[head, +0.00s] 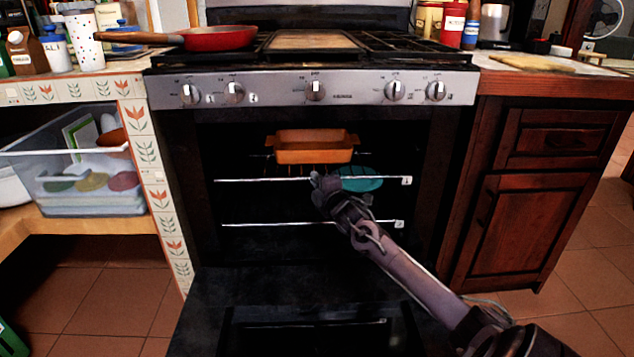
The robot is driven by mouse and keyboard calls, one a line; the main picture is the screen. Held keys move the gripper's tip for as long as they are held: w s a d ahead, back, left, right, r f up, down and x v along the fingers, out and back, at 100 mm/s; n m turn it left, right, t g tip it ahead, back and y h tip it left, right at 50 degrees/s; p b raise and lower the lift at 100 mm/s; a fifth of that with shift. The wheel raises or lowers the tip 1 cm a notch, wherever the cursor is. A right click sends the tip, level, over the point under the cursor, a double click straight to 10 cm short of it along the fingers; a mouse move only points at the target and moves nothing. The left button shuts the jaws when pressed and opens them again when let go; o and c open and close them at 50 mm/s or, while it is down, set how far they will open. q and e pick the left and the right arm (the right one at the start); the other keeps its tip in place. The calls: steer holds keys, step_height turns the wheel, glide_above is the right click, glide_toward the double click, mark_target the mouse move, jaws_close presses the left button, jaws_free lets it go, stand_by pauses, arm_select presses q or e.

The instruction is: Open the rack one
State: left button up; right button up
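The oven's upper rack (265,180) shows as a thin pale front bar inside the open oven. A lower rack (270,224) shows as a second bar below it. My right gripper (319,181) is at the upper rack's front bar, near its middle, and covers part of it. I cannot tell whether the fingers touch or grip the bar, and their opening is too small to make out. An orange baking dish (312,152) sits in the oven, above and behind that bar. A teal round dish (360,184) shows partly behind my gripper. My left gripper is not in view.
The oven door (205,305) is folded down in front of the cavity, with my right arm over it. The stove top holds a red pan (220,38). A dark wood cabinet (528,215) flanks the oven on the right, a tiled shelf post (150,180) on the left.

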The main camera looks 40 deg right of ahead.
jaws_close()
